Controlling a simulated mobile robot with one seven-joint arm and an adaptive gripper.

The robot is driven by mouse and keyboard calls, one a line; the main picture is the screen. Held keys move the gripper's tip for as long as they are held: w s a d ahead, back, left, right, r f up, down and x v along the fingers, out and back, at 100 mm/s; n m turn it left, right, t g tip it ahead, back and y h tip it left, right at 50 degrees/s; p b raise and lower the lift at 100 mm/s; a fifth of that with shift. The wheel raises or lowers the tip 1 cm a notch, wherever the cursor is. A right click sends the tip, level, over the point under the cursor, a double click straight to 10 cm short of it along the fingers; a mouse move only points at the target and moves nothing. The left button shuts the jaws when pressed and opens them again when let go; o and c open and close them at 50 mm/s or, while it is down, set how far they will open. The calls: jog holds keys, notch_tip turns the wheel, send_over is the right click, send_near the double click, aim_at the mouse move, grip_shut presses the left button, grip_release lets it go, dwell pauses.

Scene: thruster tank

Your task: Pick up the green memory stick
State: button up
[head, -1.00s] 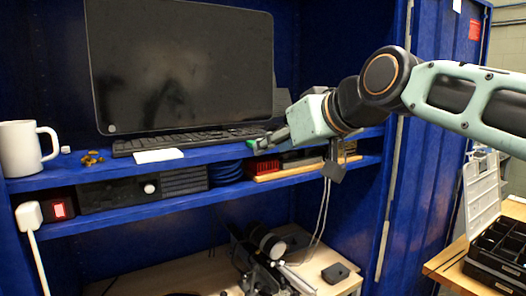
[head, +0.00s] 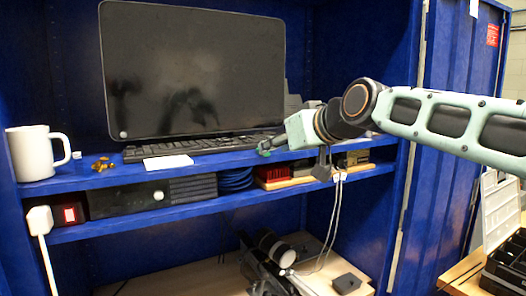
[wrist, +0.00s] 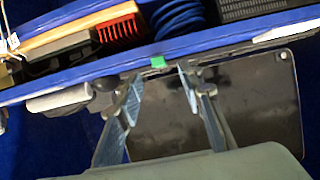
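The green memory stick (wrist: 158,62) is a small bright green block at the front edge of the blue shelf (wrist: 215,43) in the wrist view. In the head view it is a small green patch (head: 265,153) at the shelf edge, partly hidden by my gripper. My gripper (wrist: 159,76) is open and empty, with its two fingers apart. In the wrist view, the stick shows in line with the gap between the fingertips, a little past them. In the head view, my gripper (head: 265,147) is at the shelf edge, by the keyboard's right end.
A monitor (head: 195,75) and keyboard (head: 205,146) stand behind the stick. A white mug (head: 35,152) and a white card (head: 168,162) are to the left. Below are a red-bristled part (head: 272,172) and a blue coil (head: 235,179).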

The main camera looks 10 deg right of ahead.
jog(key=shift+p+x, duration=0.4)
jog(key=shift+x, duration=1.65)
jog(key=shift+d, duration=0.1)
jog(key=shift+c, duration=0.5)
jog(key=c, duration=0.8)
